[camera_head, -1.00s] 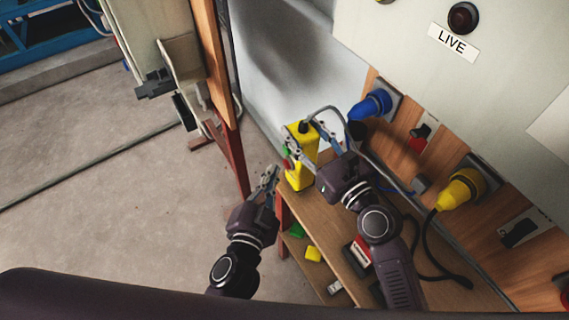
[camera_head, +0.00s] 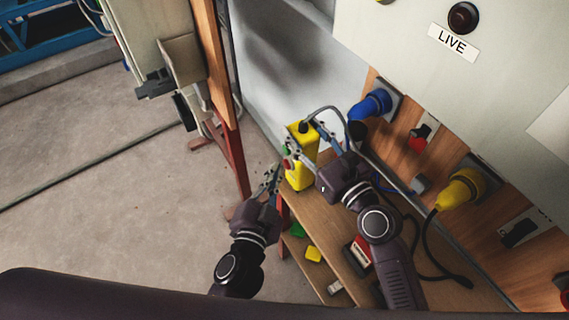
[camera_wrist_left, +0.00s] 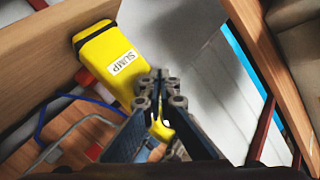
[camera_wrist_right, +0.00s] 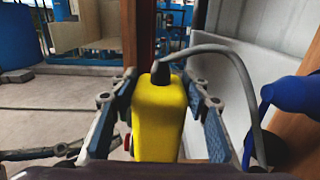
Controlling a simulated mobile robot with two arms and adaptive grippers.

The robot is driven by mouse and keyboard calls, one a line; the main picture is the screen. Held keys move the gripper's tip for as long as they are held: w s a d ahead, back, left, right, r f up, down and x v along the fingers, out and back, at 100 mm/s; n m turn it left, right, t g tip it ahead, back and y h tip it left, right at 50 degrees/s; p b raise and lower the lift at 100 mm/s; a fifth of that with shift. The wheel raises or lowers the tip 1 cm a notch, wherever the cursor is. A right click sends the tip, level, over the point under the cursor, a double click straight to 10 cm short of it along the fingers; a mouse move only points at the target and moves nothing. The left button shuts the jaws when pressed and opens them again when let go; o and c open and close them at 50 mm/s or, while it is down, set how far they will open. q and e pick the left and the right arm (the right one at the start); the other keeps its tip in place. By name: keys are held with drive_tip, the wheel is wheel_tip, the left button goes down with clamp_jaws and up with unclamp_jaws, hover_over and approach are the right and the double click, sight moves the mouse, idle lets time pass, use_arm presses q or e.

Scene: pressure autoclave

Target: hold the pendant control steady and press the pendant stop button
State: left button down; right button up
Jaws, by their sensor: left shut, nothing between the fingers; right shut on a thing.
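The yellow pendant control (camera_head: 301,157) stands upright above the wooden shelf and shows a small green and a small red button on its left side. My right gripper (camera_head: 315,135) is shut on it, with one finger on each side of the yellow body (camera_wrist_right: 158,118) in the right wrist view. A grey cable leaves its top. My left gripper (camera_head: 277,170) is shut and empty, with its tips close to the button side; contact is not clear. In the left wrist view its fingertips (camera_wrist_left: 160,78) overlap a yellow body labelled SUMP (camera_wrist_left: 120,65); I cannot tell whether that is the pendant.
A blue plug (camera_head: 371,105) and a yellow plug (camera_head: 460,190) are on the wooden board at right. The grey cable (camera_head: 333,108) arches over my right gripper. A green block (camera_head: 297,230) and a yellow block (camera_head: 313,254) lie on the lower shelf. The floor at left is open.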

use_arm(q)
drive_tip(key=shift+w+d, duration=0.3)
drive_tip(key=shift+d, duration=0.2)
idle(0.8)
drive_tip(key=shift+a, duration=0.1)
drive_tip(key=shift+s+a, duration=0.55)
drive_tip(key=shift+a, duration=0.15)
drive_tip(key=s+a, duration=0.1)
drive_tip(key=a, duration=0.1)
drive_tip(key=s+a, duration=0.2)
idle(0.3)
idle(0.5)
use_arm(e)
drive_tip(key=o, duration=1.6)
